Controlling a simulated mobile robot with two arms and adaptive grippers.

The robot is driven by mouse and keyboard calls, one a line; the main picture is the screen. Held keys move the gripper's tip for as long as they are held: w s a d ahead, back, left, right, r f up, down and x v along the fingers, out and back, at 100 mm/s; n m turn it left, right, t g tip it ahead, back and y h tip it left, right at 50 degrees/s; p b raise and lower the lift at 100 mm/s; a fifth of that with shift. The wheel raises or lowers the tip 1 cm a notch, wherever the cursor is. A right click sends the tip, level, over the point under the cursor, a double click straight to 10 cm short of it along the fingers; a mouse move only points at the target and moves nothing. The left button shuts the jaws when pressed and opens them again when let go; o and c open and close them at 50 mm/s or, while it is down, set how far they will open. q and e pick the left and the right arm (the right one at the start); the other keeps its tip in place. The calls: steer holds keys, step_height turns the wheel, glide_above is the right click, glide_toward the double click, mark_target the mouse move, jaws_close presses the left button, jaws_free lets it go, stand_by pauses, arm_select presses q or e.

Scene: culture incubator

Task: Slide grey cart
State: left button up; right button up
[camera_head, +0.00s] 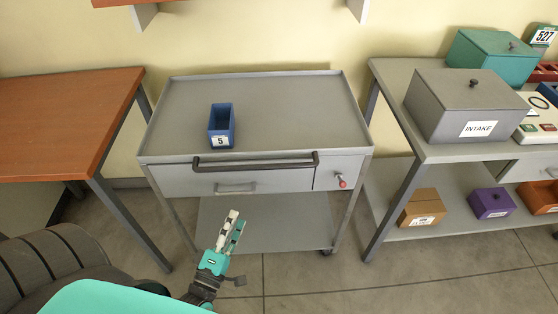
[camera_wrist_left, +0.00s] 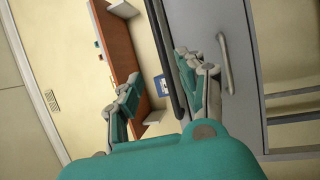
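The grey cart (camera_head: 285,110) stands in the middle of the head view, between two tables. A dark bar handle (camera_head: 256,162) runs along its front top edge. In the left wrist view, the cart's front (camera_wrist_left: 220,25) fills the right side and the handle (camera_wrist_left: 160,32) runs steeply beside the right finger. My left gripper (camera_head: 236,219) is in front of the cart, lower in the picture than the handle. It is open in the wrist view (camera_wrist_left: 157,72), with nothing held. Whether a finger touches the handle is unclear. My right gripper is not in view.
A blue bin (camera_head: 221,140) marked 5 sits on the cart top. A small drawer pull (camera_head: 235,187) and red-tipped knob (camera_head: 342,183) are on its front. A wooden table (camera_head: 60,120) stands left. A grey table (camera_head: 385,75) with an INTAKE box (camera_head: 465,100) stands right.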

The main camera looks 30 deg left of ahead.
mark_target(256, 166)
arm_select(q)
steer(key=p+x, duration=0.2)
steer(key=x, duration=1.4)
steer(key=shift+w+a+p, duration=0.15)
steer(key=shift+w+p, duration=0.15)
steer(key=shift+w, duration=0.05)
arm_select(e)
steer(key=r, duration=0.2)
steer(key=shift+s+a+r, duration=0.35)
arm_select(q)
steer(key=shift+c, duration=0.4)
steer(key=c, duration=0.7)
jaws_close()
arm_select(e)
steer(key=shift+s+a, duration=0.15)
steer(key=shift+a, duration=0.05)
arm_select(q)
steer(key=shift+r, duration=0.1)
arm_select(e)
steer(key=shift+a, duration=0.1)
